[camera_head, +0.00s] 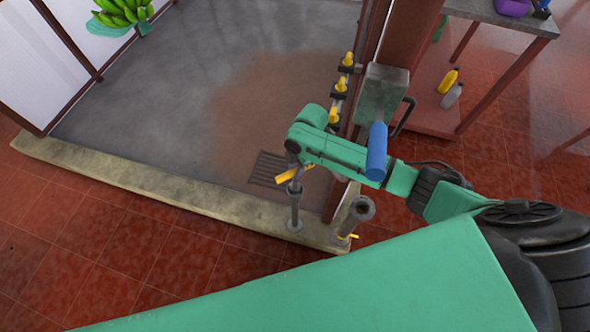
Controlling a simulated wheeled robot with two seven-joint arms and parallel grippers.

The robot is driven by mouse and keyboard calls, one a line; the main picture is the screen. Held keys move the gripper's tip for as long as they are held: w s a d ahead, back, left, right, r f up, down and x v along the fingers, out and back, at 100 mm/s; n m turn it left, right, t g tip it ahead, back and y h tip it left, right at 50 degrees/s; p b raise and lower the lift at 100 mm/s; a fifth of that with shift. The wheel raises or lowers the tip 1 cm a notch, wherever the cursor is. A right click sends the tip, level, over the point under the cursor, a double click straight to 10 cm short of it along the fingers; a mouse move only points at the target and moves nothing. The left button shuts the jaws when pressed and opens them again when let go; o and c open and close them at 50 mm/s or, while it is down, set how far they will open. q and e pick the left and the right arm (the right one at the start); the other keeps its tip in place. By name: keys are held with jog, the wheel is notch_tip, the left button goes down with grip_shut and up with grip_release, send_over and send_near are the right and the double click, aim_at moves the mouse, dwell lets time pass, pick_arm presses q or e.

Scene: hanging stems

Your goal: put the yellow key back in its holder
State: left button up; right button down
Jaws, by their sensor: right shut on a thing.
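A yellow piece, which looks like the yellow key (287,176), lies slanted just below the wrist end of my right arm, above a grey upright pipe-like post. My right gripper (300,171) is at this yellow piece and appears shut on it; its fingers are small and partly hidden under the green wrist. Whether the key touches the post below cannot be told. Several yellow-topped pieces (347,60) sit in dark clamps along the upright post behind; which of these is the key's holder is unclear. My left gripper is not in view.
A grey post (295,208) and a grey pipe (359,210) with a small yellow handle stand by the pale kerb (150,186). A grey box (382,92) and blue cylinder (376,152) are close to my right arm. A table (490,14) stands right; the grey floor left is clear.

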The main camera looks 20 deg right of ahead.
aim_at(293, 184)
dwell(0.6)
jog(key=shift+p, duration=0.35)
jog(key=shift+f, duration=0.15)
dwell(0.6)
jog(key=shift+f+b, duration=0.75)
jog(key=shift+f, duration=0.55)
jog(key=shift+f+b, duration=0.55)
jog(key=shift+f, duration=0.25)
